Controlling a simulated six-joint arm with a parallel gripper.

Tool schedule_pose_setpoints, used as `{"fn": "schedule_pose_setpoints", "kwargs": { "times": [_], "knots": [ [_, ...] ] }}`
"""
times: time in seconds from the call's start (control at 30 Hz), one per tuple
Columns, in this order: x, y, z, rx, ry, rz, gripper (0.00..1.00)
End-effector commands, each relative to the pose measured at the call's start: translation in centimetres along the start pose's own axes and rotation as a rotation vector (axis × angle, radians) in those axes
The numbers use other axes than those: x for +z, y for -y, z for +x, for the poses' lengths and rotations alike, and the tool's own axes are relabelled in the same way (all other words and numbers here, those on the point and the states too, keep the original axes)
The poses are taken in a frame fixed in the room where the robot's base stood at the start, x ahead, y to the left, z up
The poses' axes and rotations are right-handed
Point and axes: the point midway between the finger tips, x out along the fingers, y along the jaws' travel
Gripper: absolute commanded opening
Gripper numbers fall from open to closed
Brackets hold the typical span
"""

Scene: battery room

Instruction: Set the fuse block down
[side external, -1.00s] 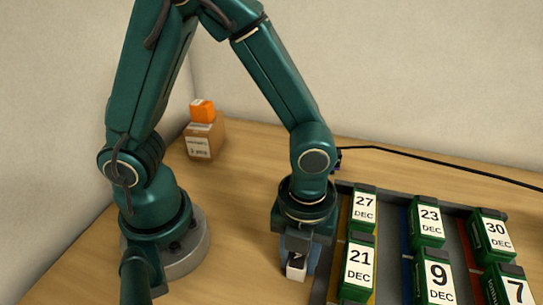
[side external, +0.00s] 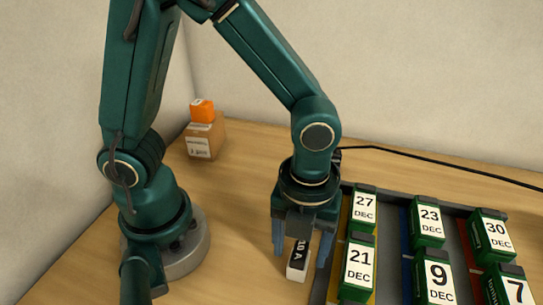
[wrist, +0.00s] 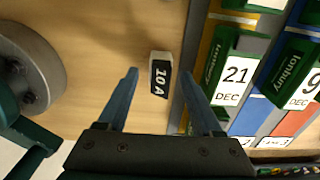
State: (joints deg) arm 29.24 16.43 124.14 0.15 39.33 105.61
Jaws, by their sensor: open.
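The fuse block (side external: 298,262) is a small white block with a black label reading "10 A". It stands on the wooden table just left of the grey battery tray. In the wrist view the fuse block (wrist: 160,76) lies ahead of and between the spread fingers. My gripper (side external: 301,258) is open, its blue fingers apart on either side of the block, with a gap to it. In the wrist view my gripper (wrist: 160,85) holds nothing.
The grey tray (side external: 318,290) holds several green batteries with date labels, such as the 21 DEC one (side external: 357,267), close to the right finger. A cardboard box (side external: 205,137) with an orange block (side external: 202,110) stands at the back left. A black cable (side external: 430,161) runs behind the tray.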

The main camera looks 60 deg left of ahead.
Motion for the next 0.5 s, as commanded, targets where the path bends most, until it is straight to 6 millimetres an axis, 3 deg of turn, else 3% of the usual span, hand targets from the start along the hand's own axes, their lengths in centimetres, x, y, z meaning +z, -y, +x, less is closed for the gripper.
{"fn": "schedule_pose_setpoints", "kwargs": {
  "times": [0.3, 0.5],
  "knots": [
    [0.0, 0.1, -6.4, -0.007, 0.001, 0.0, 0.67],
    [0.0, 0.1, -8.6, -0.002, 0.0, 0.0, 0.67]
  ]
}}
